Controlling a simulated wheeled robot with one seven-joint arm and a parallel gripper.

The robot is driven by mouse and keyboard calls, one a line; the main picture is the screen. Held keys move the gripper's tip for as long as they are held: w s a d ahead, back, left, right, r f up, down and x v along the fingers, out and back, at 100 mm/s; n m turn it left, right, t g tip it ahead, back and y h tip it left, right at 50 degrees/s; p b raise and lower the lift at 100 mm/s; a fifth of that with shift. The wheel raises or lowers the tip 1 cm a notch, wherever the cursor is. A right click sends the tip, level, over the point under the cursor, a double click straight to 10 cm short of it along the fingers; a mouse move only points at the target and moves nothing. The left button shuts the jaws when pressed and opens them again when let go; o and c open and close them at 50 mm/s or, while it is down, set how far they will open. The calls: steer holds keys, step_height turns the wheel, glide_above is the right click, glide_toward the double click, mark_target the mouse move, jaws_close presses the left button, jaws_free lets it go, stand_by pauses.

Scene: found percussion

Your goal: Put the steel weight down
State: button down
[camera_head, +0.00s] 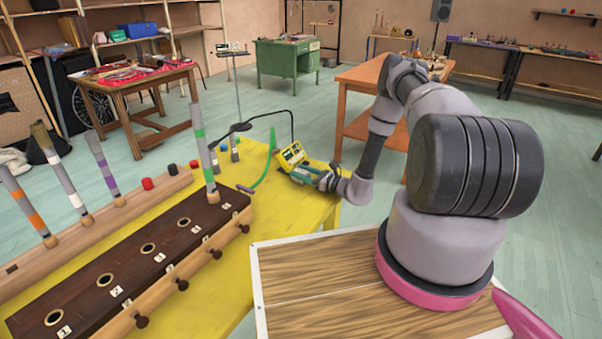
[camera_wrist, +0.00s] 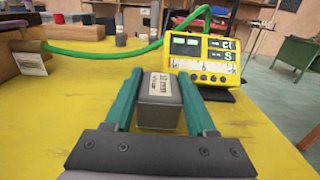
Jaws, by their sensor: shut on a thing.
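The steel weight (camera_wrist: 159,100) is a grey block with a pale printed label, seen close up in the wrist view. My gripper (camera_wrist: 160,76) has its two teal fingers along the left and right sides of the weight, shut on it. The weight is over the yellow tabletop (camera_wrist: 60,125); I cannot tell whether its underside touches the table. In the head view my gripper (camera_head: 306,175) is at the table's far right end, beside the yellow meter. The weight cannot be made out there.
A yellow meter (camera_wrist: 203,57) stands just behind the weight, with a green hose (camera_wrist: 95,52) running left from it. A dark wooden block with numbered holes (camera_head: 130,262) and coloured-band tubes fill the table's left. Bare yellow tabletop lies left of my gripper.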

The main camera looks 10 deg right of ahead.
steer(key=shift+f, duration=0.15)
steer(key=shift+c, duration=1.1)
jaws_free()
